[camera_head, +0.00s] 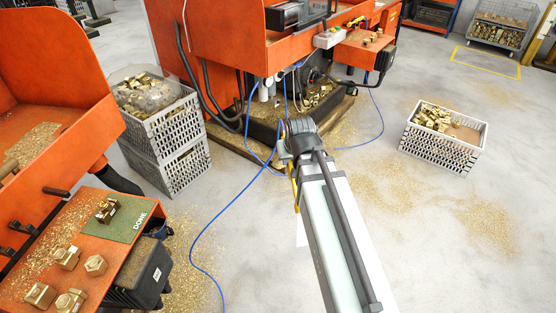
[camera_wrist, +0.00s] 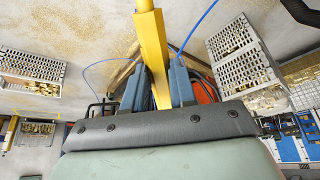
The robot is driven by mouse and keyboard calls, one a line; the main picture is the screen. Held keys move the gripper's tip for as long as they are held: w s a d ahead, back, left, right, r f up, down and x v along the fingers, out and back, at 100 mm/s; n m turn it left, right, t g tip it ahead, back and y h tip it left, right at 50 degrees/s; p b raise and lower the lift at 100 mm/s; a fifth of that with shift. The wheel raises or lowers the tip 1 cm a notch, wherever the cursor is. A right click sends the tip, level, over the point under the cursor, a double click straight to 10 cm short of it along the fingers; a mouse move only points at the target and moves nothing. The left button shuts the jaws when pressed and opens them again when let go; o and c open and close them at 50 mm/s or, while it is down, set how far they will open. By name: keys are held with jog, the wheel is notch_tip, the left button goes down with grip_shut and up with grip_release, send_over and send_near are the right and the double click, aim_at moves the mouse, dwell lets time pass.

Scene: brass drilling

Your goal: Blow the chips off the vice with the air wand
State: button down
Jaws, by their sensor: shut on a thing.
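My gripper (camera_wrist: 157,84) is shut on the yellow air wand (camera_wrist: 153,48), whose shaft runs up between the two blue-grey fingers in the wrist view. In the head view only a thin yellow strip of the wand (camera_head: 295,190) shows beside my arm, and the fingers are hidden. A blue air hose (camera_head: 198,243) lies in loops on the floor and also shows in the wrist view (camera_wrist: 202,28). I cannot make out the vice in either view. Brass chips (camera_head: 38,140) lie in the orange machine tray at left.
A green DONE mat (camera_head: 127,226) bears a brass part (camera_head: 108,208); several brass blanks (camera_head: 66,257) lie nearby on the orange shelf. Stacked grey crates (camera_head: 160,150) stand by the orange machine (camera_head: 210,35). Another crate (camera_head: 450,152) stands at right. Chips litter the floor; open floor lies at right.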

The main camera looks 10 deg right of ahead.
jog(key=shift+s+d+t, duration=0.1)
jog(key=shift+d+t, duration=0.3)
jog(key=shift+d, duration=0.1)
jog(key=s+a+r+n+y, duration=0.2)
jog(key=s+a+n, duration=0.1)
jog(key=a, duration=1.1)
jog(key=s+a+r+n+y, duration=0.1)
jog(key=s+a+r+n, duration=0.15)
jog(key=a, duration=1.25)
jog(key=s+a+r+n+y, duration=0.2)
jog(key=s+a, duration=0.1)
jog(key=a, duration=1.1)
jog(key=s+a+r+n+y, duration=0.1)
jog(key=s+a+r, duration=0.55)
jog(key=a, duration=0.75)
jog(key=s+a+r+n+g+y, duration=0.15)
jog(key=s+a+r, duration=0.45)
jog(key=a, duration=0.8)
jog(key=s+a+r+n+t+y, duration=0.15)
jog(key=s+a+r, duration=0.45)
jog(key=a, duration=0.8)
jog(key=s+a+r+m, duration=0.25)
jog(key=a+r, duration=0.55)
jog(key=a, duration=0.4)
jog(key=w+a+r+m+t+h, duration=0.5)
jog(key=a+r, duration=0.5)
jog(key=r, duration=0.3)
jog(key=shift+w+r+m+t+h, duration=0.15)
jog(key=shift+w+m+t+h, duration=0.15)
jog(key=shift+w+m+t, duration=0.65)
